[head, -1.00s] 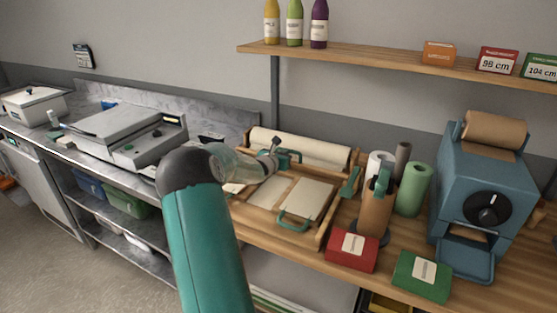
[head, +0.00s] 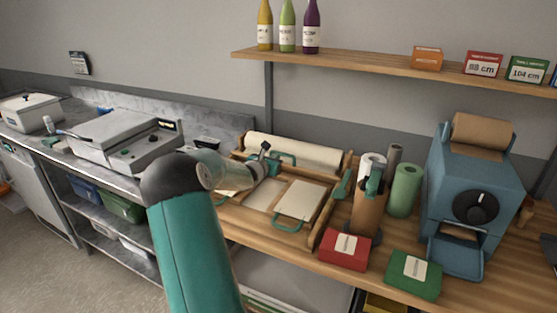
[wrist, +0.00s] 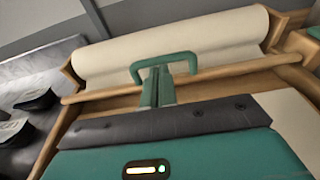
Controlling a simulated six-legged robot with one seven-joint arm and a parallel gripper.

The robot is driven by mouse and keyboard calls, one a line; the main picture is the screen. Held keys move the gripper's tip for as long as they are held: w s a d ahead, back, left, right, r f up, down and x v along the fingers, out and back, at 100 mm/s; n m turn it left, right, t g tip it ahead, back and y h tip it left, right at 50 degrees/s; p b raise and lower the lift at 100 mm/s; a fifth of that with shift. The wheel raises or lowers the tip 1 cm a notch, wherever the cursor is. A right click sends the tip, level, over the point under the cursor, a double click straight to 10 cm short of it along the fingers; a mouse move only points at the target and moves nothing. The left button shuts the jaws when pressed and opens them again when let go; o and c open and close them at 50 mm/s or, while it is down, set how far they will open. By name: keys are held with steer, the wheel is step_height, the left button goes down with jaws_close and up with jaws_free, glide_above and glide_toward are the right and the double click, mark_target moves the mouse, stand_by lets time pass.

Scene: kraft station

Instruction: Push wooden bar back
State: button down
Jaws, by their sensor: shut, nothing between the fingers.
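The wooden bar (wrist: 225,71) is a light brown rod lying crosswise in front of the white paper roll (wrist: 170,48). A teal U-shaped handle (wrist: 138,70) stands at the bar's middle; it also shows in the head view (head: 289,157). My gripper (wrist: 158,84) is shut and empty, with its fingers upright in front of the bar at the handle. I cannot tell whether they touch. In the head view my gripper (head: 272,166) is small and partly hidden by my arm, just left of the handle.
The wooden tray frame holds a pale board (head: 299,200) with a teal handle. To its right stand a brown holder (head: 367,212), a green roll (head: 405,190), red (head: 345,249) and green (head: 414,274) boxes and a blue dispenser (head: 469,190). A metal counter with appliances lies left.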

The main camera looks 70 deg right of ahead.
steer(key=v, duration=1)
steer(key=shift+w+a+f, duration=0.15)
steer(key=shift+a, duration=0.1)
